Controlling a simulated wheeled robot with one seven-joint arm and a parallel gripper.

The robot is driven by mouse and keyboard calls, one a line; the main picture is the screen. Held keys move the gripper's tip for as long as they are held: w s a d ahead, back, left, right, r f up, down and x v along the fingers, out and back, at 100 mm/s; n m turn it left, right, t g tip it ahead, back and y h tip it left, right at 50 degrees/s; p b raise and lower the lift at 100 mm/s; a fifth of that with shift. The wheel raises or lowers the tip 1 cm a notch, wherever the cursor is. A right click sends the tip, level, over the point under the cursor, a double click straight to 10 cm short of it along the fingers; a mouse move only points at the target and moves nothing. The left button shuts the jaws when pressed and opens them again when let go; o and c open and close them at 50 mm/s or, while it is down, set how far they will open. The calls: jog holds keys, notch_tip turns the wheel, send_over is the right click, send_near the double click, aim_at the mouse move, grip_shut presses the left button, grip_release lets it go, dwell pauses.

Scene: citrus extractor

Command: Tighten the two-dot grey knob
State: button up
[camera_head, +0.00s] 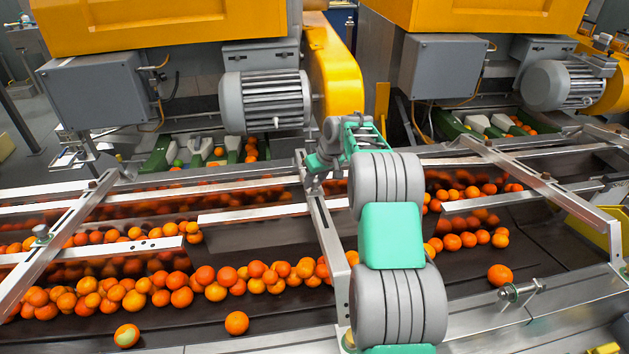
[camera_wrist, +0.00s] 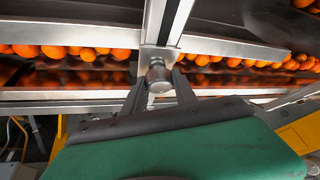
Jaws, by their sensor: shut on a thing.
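A grey metal knob (camera_wrist: 158,76) sits on a bracket plate on the metal cross rail, near the middle of the wrist view. My gripper (camera_wrist: 160,84) reaches it from below, with one dark finger on each side, shut on the knob. No dot marks can be made out on this knob. In the head view my gripper (camera_head: 315,172) is at the middle cross rail (camera_head: 322,222), and the knob is hidden behind it or too small to tell. Another grey knob (camera_head: 40,232) stands on the left cross rail.
Oranges (camera_head: 180,285) lie in rows on the dark conveyor below the rails. Another cross rail (camera_head: 545,185) runs at the right. Grey motors (camera_head: 265,100) and yellow housings (camera_head: 160,22) stand behind. My arm covers the middle of the head view.

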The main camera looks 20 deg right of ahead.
grip_shut()
jog(key=shift+a+f+m+h+b, duration=0.2)
jog(key=shift+m+h+b, duration=0.3)
jog(key=shift+m+b, duration=0.55)
jog(key=shift+r+m+h+b, duration=0.1)
jog(key=shift+m+h+b, duration=0.5)
jog(key=shift+m+b, duration=0.15)
jog(key=shift+d+r+m+h, duration=0.15)
jog(key=shift+m+h, duration=0.15)
jog(key=shift+m, duration=0.1)
jog(key=o, duration=1.1)
grip_release()
jog(key=shift+c, duration=0.2)
jog(key=b+v, duration=0.1)
jog(key=v, duration=0.6)
jog(key=shift+s+r, duration=0.2)
jog(key=shift+r, duration=0.2)
